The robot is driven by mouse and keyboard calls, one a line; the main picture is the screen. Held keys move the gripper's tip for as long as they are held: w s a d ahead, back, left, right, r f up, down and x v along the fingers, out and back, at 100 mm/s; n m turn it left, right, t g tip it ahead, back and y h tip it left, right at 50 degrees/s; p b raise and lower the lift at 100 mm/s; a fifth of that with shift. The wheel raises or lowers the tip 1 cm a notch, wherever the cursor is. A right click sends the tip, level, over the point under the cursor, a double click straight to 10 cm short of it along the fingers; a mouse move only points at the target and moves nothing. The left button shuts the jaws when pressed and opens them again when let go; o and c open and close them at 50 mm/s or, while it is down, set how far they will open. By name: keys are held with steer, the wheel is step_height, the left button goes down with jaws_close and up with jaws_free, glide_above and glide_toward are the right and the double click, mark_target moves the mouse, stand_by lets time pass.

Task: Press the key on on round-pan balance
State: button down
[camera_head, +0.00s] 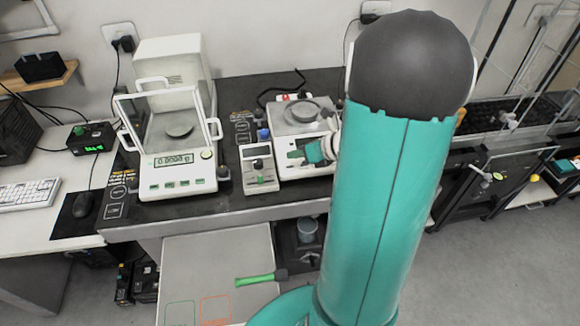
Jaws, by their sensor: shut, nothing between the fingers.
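A white balance (276,121) with a round metal pan (302,111) stands on the dark bench, left of my teal arm. My gripper (297,155), small and teal, is over its front panel, shut and empty. The gripper and arm cover much of that panel, so its keys and display cannot be made out. I cannot tell whether the fingertips touch it. A second balance (177,186), with a glass shield, stands to the left. It also has a small round pan (179,130), and its lit display (174,160) reads about 0.0000 g.
A small grey-white device (258,165) with a dark screen stands between the balances, close to my gripper. A green-handled tool (260,278) lies on a low light surface (215,255) in front. My arm hides the bench to the right.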

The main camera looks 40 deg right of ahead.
steer(key=shift+w+d+f, duration=0.1)
steer(key=shift+w+f, duration=0.15)
steer(key=shift+f, duration=0.6)
steer(key=shift+w+d+f, duration=0.1)
steer(key=shift+w+f, duration=0.1)
steer(key=shift+f, duration=0.6)
steer(key=shift+w+d+f, duration=0.1)
steer(key=shift+w+f, duration=0.15)
steer(key=shift+f, duration=0.6)
steer(key=shift+f, duration=0.1)
steer(key=shift+w+f, duration=0.1)
steer(key=shift+f, duration=0.2)
steer(key=shift+w+f, duration=0.1)
steer(key=shift+f, duration=0.25)
stand_by(0.6)
steer(key=shift+r, duration=0.1)
steer(key=shift+s+r, duration=0.2)
steer(key=shift+r, duration=0.45)
steer(key=r, duration=0.1)
steer(key=s+r, duration=0.1)
steer(key=r, duration=0.2)
steer(key=shift+s+a+r, duration=0.15)
steer(key=shift+a+r, duration=0.2)
steer(key=shift+r, duration=0.05)
